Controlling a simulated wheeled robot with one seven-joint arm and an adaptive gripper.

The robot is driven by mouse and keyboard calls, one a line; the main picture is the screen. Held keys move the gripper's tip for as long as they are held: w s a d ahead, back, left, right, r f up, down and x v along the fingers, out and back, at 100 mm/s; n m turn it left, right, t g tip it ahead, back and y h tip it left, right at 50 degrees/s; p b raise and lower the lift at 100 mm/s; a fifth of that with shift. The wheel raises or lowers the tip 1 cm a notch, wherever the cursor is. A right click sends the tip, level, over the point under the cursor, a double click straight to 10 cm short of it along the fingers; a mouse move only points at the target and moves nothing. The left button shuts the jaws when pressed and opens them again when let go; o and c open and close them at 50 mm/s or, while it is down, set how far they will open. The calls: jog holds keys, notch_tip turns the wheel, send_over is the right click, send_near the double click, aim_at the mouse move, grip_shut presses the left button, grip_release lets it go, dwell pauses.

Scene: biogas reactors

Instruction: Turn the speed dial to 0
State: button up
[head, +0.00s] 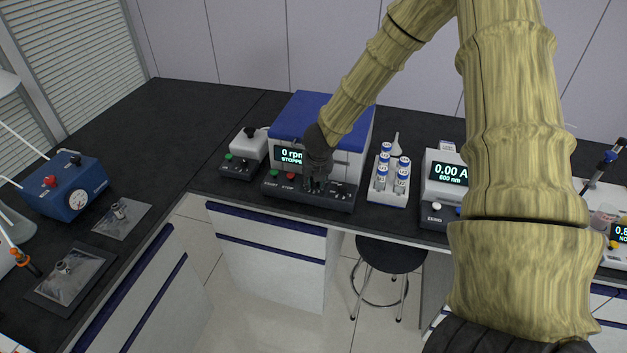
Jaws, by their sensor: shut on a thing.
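The blue-and-white centrifuge (293,107) stands on the dark bench in the middle of the head view. Its display (291,156) reads 0 rpm, STOPPED. Its dark front panel (336,198) carries a green START button (272,172), a red STOP button (291,175) and small controls at the right. My dark gripper (314,186) points down at the middle of this panel, right of the red button. It is shut on the speed dial, which the fingers hide. The dial's pointer and scale cannot be seen.
A small device (246,147) stands close left of the centrifuge. A blue box with a gauge (66,187) is far left. A stool (390,254) stands below the bench.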

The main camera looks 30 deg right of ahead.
dwell(0.3)
jog(key=o, duration=1)
jog(key=shift+d, duration=0.1)
jog(key=v, duration=1.2)
